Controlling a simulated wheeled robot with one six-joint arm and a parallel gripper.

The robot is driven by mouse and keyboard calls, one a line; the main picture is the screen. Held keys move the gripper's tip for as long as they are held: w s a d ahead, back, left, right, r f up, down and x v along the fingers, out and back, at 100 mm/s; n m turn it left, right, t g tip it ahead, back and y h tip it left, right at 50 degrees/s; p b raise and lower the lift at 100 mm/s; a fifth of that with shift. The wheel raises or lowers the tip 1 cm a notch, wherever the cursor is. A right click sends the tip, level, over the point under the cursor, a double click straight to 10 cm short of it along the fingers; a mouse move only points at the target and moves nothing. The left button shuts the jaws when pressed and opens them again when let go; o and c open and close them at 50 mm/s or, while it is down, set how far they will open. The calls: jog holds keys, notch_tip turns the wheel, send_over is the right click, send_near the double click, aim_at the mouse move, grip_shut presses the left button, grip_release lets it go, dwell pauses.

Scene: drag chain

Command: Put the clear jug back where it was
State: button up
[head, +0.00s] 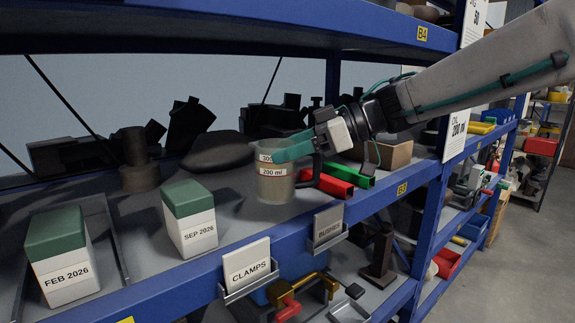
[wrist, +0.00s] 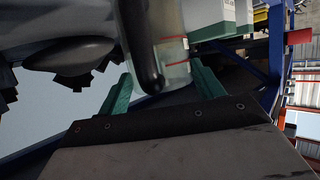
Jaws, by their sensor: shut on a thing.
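The clear jug (head: 275,186) is a translucent cup with a "200 ml" band and a higher "300" mark. It is on or just above the grey shelf, near the front edge; I cannot tell whether its base touches. My gripper (head: 292,148) reaches in from the right, and its teal fingers are shut on the jug near its top. In the wrist view the jug (wrist: 172,60) sits between the two teal fingers (wrist: 160,90), with a dark upright bar, perhaps its handle, in front of it. The jug looks about upright in the head view.
White boxes with green lids stand left, marked "FEB 2026" (head: 62,262) and "SEP 2026" (head: 190,222). A dark rounded object (head: 218,153) lies behind. Shelf between the "SEP 2026" box and jug is clear.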

aim_at(286, 163)
jog(key=shift+w+a+f, duration=0.1)
jog(key=shift+w+a, duration=0.25)
jog(key=shift+w, duration=0.3)
jog(key=shift+f, duration=1.7)
jog(key=shift+f, duration=0.15)
jog(key=o, duration=1.7)
jog(key=shift+c, duration=0.2)
jog(key=shift+r, duration=0.2)
jog(key=v, duration=1.2)
